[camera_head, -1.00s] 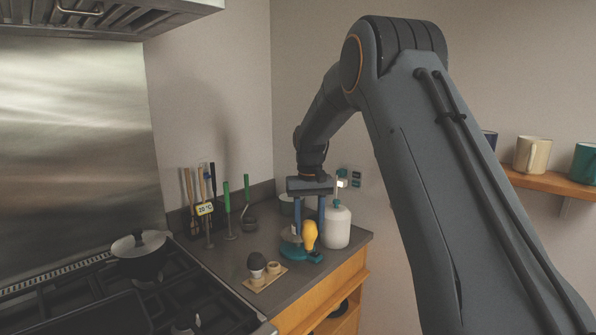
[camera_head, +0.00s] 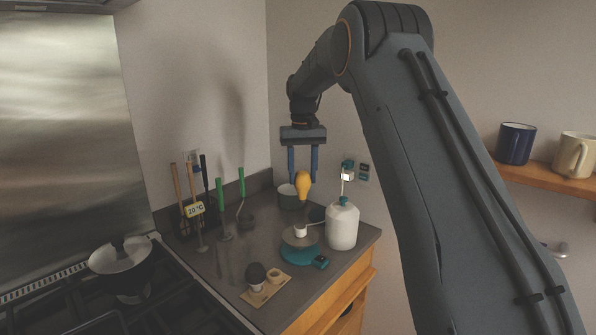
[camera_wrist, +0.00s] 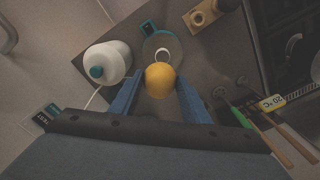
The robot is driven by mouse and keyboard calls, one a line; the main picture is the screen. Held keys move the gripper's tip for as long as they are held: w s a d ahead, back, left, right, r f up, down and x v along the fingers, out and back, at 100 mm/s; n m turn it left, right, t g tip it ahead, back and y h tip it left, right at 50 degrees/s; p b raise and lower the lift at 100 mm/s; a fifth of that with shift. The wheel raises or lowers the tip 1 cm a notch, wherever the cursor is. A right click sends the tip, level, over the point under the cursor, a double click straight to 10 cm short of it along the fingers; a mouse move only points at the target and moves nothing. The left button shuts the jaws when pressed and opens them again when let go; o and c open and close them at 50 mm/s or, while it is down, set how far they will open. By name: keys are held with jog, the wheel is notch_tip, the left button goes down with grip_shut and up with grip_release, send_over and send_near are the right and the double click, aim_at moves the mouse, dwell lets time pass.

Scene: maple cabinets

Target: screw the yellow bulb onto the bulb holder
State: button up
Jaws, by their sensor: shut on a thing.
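The yellow bulb (camera_head: 303,187) is held between the two blue fingers of my gripper (camera_head: 303,176), upright and above the counter. It also shows in the wrist view (camera_wrist: 160,82), with my gripper (camera_wrist: 159,92) shut on it. A small white open-topped piece (camera_head: 300,231), seemingly the bulb holder, stands on the round grey plate of a teal kitchen scale (camera_head: 297,256). In the wrist view its white ring (camera_wrist: 163,53) shows just beyond the bulb. There is a clear gap between bulb and white piece in the head view. The bulb's lower end is hard to make out.
A white bottle with a teal cap (camera_head: 342,226) stands close right of the scale. A wooden egg tray (camera_head: 268,288) lies in front. The stove (camera_head: 120,290) is at left.

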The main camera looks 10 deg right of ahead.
aim_at(300, 195)
jog(key=shift+s+a+r, duration=0.1)
jog(key=shift+a, duration=0.35)
jog(key=shift+f+b, duration=1.5)
jog(key=shift+f, duration=3.25)
jog(key=shift+f, duration=0.15)
